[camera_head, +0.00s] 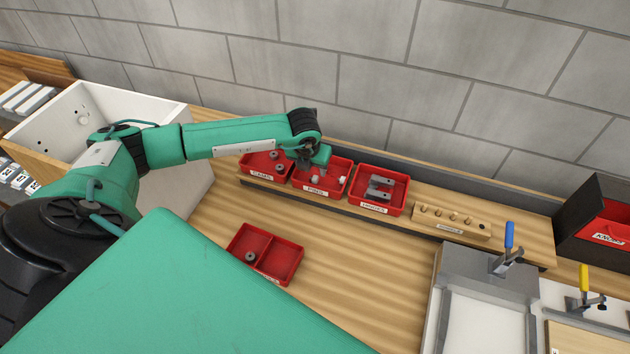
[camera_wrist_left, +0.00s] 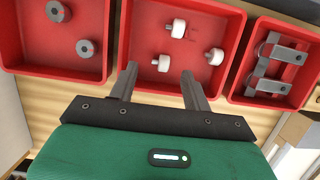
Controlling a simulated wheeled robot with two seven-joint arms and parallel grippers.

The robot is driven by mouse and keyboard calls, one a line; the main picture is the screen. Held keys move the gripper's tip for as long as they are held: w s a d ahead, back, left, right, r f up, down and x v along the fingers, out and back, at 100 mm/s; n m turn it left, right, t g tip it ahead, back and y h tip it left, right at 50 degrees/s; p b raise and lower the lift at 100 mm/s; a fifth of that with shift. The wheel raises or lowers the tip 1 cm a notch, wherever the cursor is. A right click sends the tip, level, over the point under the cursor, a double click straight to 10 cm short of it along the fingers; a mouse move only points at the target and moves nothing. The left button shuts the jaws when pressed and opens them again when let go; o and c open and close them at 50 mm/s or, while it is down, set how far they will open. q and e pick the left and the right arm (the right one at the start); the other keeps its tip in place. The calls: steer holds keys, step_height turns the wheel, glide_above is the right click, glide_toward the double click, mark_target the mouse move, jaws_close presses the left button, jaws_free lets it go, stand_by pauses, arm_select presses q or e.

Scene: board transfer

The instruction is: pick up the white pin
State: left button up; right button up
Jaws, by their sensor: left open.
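Three white pins with metal shanks lie in the middle red bin: one at the back (camera_wrist_left: 178,28), one near the front (camera_wrist_left: 162,63) and one at the right (camera_wrist_left: 214,56). In the head view a white pin (camera_head: 341,180) also shows in the bin labelled PINS (camera_head: 321,190), partly covered by my arm. My left gripper (camera_wrist_left: 160,84) is open and empty. Its two fingers reach over the near edge of this bin in the wrist view, with the front pin just beyond the gap. In the head view my left gripper (camera_head: 322,167) hangs over the bin. My right gripper is not in view.
A red bin with grey collars (camera_head: 258,171) stands at the left, and one with grey brackets (camera_head: 379,208) at the right. A wooden block with pegs (camera_head: 450,221) is further right. A two-part red tray (camera_head: 265,266) sits nearer on the bench. Toggle clamps (camera_head: 508,245) stand at the right.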

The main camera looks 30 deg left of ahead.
mark_target(313, 178)
arm_select(q)
steer(key=x, duration=0.1)
steer(key=b+x, duration=0.1)
steer(key=x, duration=0.2)
steer(key=shift+s+d+f, duration=0.15)
steer(key=shift+s, duration=0.1)
steer(key=shift+w+f, duration=0.1)
steer(key=shift+c, duration=0.2)
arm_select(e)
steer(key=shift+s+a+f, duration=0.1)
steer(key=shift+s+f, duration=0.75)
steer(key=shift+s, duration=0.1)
arm_select(q)
steer(key=c, duration=1)
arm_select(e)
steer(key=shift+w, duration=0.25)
